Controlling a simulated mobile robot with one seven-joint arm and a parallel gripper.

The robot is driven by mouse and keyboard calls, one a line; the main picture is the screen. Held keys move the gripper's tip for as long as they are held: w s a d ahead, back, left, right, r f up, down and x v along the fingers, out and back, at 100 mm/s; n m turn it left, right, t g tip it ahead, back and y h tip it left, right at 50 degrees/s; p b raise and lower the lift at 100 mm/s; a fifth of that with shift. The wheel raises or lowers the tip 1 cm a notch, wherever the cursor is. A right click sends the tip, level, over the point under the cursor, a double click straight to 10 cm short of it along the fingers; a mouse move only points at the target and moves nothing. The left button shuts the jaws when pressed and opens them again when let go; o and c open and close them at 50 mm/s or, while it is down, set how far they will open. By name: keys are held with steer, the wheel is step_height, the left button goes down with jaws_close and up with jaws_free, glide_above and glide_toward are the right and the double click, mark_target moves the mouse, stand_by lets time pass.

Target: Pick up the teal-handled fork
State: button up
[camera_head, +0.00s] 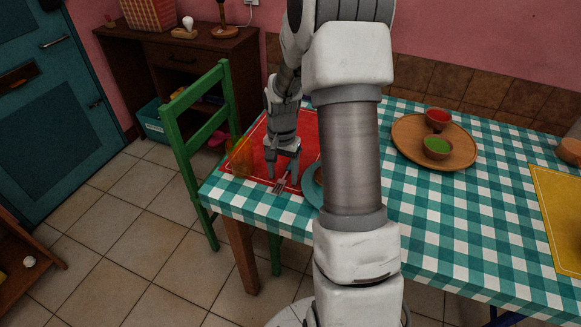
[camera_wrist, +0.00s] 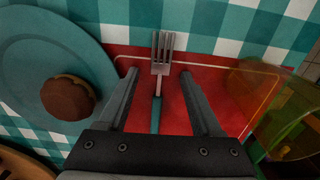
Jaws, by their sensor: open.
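The fork (camera_wrist: 162,58) has metal tines and a teal handle (camera_wrist: 156,112). In the wrist view it lies on the red placemat, its tines reaching past the mat's edge over the checked cloth. In the head view the fork (camera_head: 281,186) shows near the table's left end, just below my gripper. My gripper (camera_head: 283,176) points down over the red mat. In the wrist view my gripper (camera_wrist: 158,82) is open, with one finger on each side of the fork and nothing held. The lower part of the handle is hidden behind the gripper body.
A teal plate (camera_wrist: 88,38) with a brown bun (camera_wrist: 68,97) lies left of the fork in the wrist view. An amber glass (camera_wrist: 285,120) stands at right. The red placemat (camera_head: 306,128) lies beneath. A green chair (camera_head: 178,142) stands at the table's left end.

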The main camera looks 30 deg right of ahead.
jaws_close()
steer(key=shift+r, duration=0.1)
stand_by(0.3)
